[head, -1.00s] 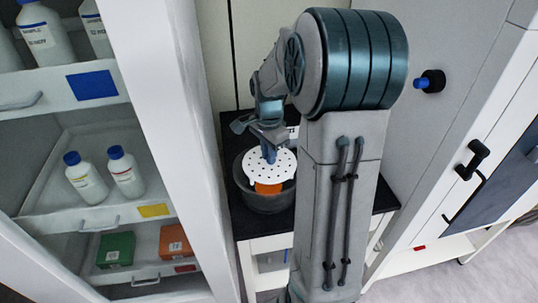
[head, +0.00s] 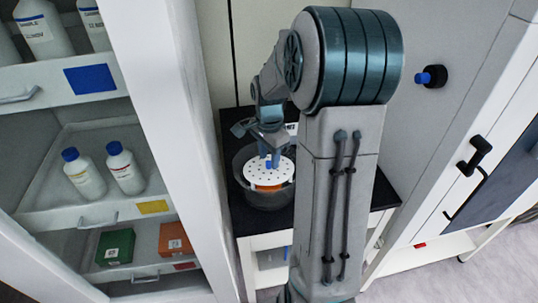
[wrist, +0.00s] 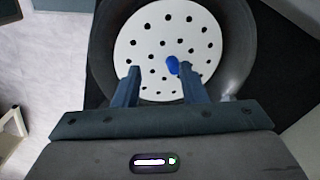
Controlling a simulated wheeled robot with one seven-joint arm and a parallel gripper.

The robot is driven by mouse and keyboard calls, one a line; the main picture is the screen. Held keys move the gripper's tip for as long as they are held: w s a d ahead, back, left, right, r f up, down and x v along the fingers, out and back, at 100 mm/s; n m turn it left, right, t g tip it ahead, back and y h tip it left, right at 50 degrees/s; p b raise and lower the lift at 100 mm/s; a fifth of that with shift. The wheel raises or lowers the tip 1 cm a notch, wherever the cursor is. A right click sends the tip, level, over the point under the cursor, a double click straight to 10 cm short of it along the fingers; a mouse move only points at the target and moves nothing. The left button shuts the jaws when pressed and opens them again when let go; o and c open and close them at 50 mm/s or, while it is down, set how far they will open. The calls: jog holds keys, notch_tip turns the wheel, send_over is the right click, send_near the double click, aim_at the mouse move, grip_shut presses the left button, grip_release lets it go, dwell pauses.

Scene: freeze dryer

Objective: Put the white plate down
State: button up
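The white plate (head: 256,178) is round, with several small holes and a blue knob (wrist: 172,65) near its middle. It lies roughly level inside the dark grey bowl (head: 268,202), over an orange thing (head: 270,188) that shows at its front edge. In the wrist view the white plate (wrist: 150,45) fills much of the bowl (wrist: 232,55). My gripper (wrist: 156,72) is open above the plate, its fingers apart; the knob shows by the right fingertip. In the head view my gripper (head: 269,155) is just over the plate. Whether a finger touches the knob, I cannot tell.
The bowl stands on a black tabletop (head: 300,215) with a white frame. At left is a shelf cabinet with white bottles (head: 125,172), a green box (head: 115,248) and an orange box (head: 174,240). A grey cabinet with a black handle (head: 474,155) stands at right.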

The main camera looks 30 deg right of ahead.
aim_at(269, 171)
jog(key=shift+r+p, duration=0.5)
jog(key=shift+r, duration=0.05)
notch_tip(269, 171, up, 11)
jog(key=s+a+f+n+t, duration=0.2)
jog(key=s+a+n+t, duration=0.1)
jog(key=s+a+n, duration=1)
jog(key=s+n, duration=0.2)
jog(key=s, duration=0.2)
jog(key=shift+s+a+f+n, duration=0.15)
jog(key=shift+s+f+n, duration=0.15)
jog(key=shift+n, duration=0.1)
jog(key=shift+r, duration=0.1)
